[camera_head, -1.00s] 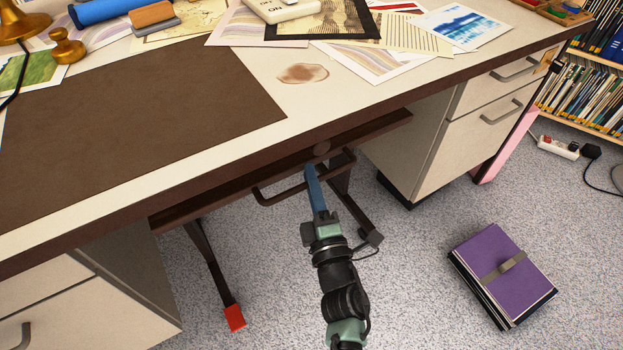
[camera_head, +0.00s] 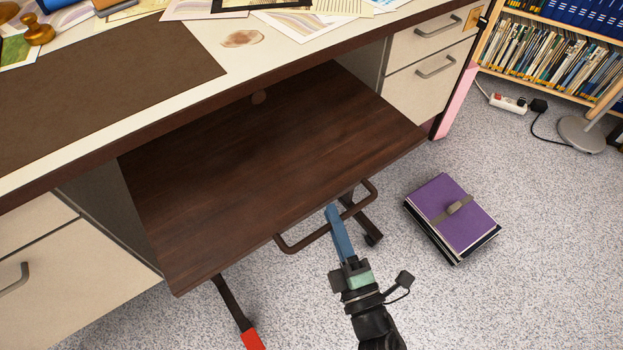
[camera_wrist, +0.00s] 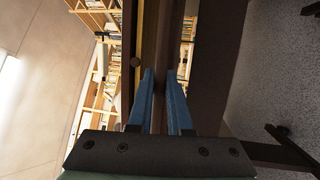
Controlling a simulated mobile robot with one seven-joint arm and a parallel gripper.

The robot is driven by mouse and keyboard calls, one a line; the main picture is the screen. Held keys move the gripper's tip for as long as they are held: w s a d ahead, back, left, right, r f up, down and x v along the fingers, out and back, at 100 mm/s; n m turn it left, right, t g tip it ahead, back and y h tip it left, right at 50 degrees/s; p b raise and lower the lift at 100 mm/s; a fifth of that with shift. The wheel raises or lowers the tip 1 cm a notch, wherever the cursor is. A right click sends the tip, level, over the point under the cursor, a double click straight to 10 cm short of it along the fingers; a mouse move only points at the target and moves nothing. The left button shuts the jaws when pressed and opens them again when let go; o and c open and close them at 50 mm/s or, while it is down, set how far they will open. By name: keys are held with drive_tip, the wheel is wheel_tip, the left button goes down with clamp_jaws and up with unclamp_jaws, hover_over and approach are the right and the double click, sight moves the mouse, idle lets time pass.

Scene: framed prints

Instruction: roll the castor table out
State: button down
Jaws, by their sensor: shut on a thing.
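The castor table (camera_head: 270,150) has a dark brown wooden top, partly out from under the desk, with its back part still beneath the desk edge. A brown bar handle (camera_head: 300,243) runs along its front edge. My gripper (camera_head: 332,212) is shut on this handle near its right part. In the wrist view the two blue fingers (camera_wrist: 163,90) stand on either side of a dark brown bar. Dark legs show below the top, one with a red foot (camera_head: 252,340) at the lower left.
The desk (camera_head: 190,90) has drawer units on both sides of the table (camera_head: 425,85) (camera_head: 35,265). A strapped purple book stack (camera_head: 452,215) lies on the carpet to the right. A power strip (camera_head: 508,103), lamp base (camera_head: 582,134) and bookshelf stand at the right. Front carpet is clear.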

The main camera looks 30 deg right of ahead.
drive_tip(key=s+d, duration=0.1)
drive_tip(key=s, duration=0.8)
drive_tip(key=shift+d+p, duration=0.2)
drive_tip(key=shift+p, duration=0.15)
drive_tip(key=c, duration=0.8)
unclamp_jaws()
drive_tip(key=shift+c, duration=0.2)
drive_tip(key=p+v, duration=0.1)
drive_tip(key=v, duration=1.2)
